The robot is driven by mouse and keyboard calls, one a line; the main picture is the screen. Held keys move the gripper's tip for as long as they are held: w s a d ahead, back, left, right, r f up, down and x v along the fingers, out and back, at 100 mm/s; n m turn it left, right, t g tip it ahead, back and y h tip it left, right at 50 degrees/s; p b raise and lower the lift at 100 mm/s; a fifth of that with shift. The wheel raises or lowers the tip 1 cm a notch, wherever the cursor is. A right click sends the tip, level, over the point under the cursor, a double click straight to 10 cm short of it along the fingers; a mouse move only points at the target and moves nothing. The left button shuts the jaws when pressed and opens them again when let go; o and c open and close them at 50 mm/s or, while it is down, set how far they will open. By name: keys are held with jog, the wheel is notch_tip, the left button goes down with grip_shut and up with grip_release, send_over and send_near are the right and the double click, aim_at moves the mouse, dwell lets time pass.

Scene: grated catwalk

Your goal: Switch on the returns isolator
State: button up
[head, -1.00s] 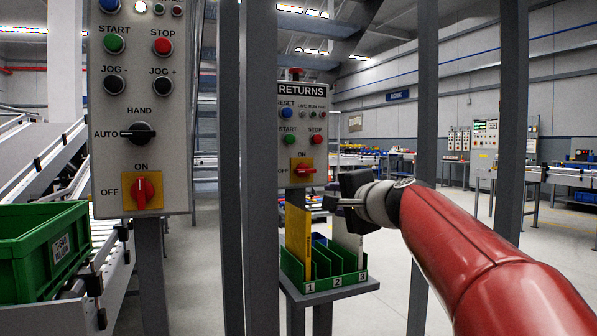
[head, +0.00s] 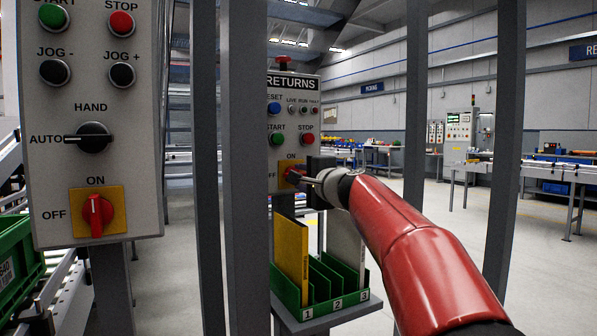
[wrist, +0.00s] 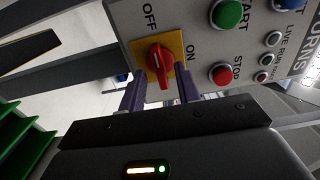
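The returns isolator is a red rotary knob (head: 292,174) on a yellow plate, low on the grey RETURNS panel (head: 310,95). The wrist view shows the knob (wrist: 160,60) with its handle lying along the OFF direction, not toward ON. My gripper (wrist: 160,76) is open, with one finger on each side of the knob's lower end in that view. I cannot tell whether either finger touches it. In the head view my gripper (head: 305,181) is at the panel's lower right and partly hides the yellow plate.
A nearer grey panel (head: 140,165) on the left has its own red isolator (head: 96,214), its handle upright toward ON. Grey posts (head: 246,130) stand between the panels, and another post (head: 415,110) is right of the gripper. A green divided tray (head: 290,293) with upright boards sits below the RETURNS panel.

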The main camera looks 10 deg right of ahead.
jog(key=shift+x, duration=1)
jog(key=shift+c, duration=0.4)
grip_shut()
